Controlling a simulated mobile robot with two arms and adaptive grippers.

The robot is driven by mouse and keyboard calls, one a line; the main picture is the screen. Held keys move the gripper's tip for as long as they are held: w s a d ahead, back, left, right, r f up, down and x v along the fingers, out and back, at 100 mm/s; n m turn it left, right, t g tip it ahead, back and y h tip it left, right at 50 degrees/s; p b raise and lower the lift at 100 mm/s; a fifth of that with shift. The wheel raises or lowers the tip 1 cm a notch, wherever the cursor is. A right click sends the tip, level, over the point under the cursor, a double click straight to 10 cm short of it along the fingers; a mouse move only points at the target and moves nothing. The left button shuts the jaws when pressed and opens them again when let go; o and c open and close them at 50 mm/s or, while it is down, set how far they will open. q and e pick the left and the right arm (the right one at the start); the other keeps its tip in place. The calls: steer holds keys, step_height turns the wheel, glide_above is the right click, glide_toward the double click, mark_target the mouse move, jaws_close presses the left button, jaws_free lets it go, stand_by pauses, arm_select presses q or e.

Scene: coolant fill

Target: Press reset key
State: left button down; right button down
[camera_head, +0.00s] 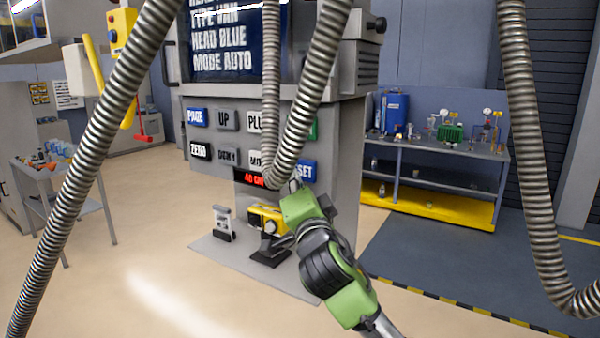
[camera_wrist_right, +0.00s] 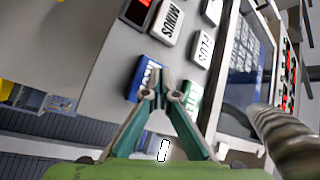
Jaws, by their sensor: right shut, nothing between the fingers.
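The blue reset key (camera_head: 303,170) is at the lower right of the machine's key panel, its label partly hidden by a grey hose. In the right wrist view the blue key (camera_wrist_right: 146,78) lies just behind my fingertips, which cover part of it. My right gripper (camera_head: 294,186) points up at the panel, just below the key. In the wrist view the right gripper (camera_wrist_right: 163,84) has its tips together, with nothing between them. I cannot tell whether the tips touch the key. My left gripper is not in view.
A green key (camera_head: 313,129) sits above the reset key, and a minus key (camera_wrist_right: 167,22) is beside it. Ribbed hoses (camera_head: 292,150) hang across the panel. A red display (camera_head: 250,178) and a yellow device (camera_head: 266,218) are below. A workbench (camera_head: 440,150) stands at right.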

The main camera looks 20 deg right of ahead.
steer(key=shift+s+a, duration=0.1)
steer(key=shift+a, duration=0.05)
steer(key=s+a, duration=0.1)
steer(key=a, duration=0.1)
steer(key=s+a, duration=0.2)
steer(key=shift+b, duration=0.3)
stand_by(0.8)
